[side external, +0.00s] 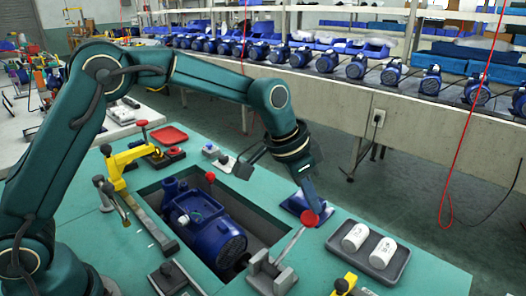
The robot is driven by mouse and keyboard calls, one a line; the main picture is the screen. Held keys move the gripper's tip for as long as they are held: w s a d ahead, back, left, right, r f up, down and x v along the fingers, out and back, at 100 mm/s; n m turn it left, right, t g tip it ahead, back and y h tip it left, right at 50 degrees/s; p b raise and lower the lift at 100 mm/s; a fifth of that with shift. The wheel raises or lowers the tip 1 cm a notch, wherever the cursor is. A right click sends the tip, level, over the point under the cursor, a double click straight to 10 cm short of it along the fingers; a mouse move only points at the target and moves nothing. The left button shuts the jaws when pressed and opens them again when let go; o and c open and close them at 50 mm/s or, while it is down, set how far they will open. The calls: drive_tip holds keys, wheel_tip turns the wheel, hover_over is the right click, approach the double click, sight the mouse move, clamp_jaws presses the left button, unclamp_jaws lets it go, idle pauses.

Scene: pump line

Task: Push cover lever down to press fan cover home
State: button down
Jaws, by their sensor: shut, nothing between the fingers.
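My gripper (313,206) is shut and empty, and its tip points down at the red knob (310,220) of a silver lever. The tip is at or just above the knob; I cannot tell if they touch. The lever (289,245) slants up to the right from a grey base block (271,275). The block stands by the near end of a blue pump motor (219,240), which lies in a recess in the green bench. The fan cover at that end is partly hidden by the block, and I cannot tell how it is seated.
A dark tray (396,270) with two white cylinders lies right of the lever. A blue piece (295,203) lies behind the knob. Another red knob (210,177) stands behind the motor. A yellow clamp (125,158) and a red tray (170,135) are at the left.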

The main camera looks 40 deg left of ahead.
drive_tip(key=shift+r, duration=2.6)
drive_tip(key=s+a+r+n+t, duration=0.2)
drive_tip(key=s+a+r+t, duration=0.1)
drive_tip(key=s+a+r, duration=0.55)
drive_tip(key=s+a+f+n+y, duration=0.1)
drive_tip(key=s+f+n, duration=0.1)
drive_tip(key=s+f, duration=0.2)
drive_tip(key=s+a+f+n+g+y, duration=0.1)
drive_tip(key=s+f, duration=0.3)
drive_tip(key=s, duration=0.6)
drive_tip(key=shift+s+a+f+n, duration=0.15)
drive_tip(key=shift+s+a+n, duration=0.1)
drive_tip(key=shift+n, duration=0.25)
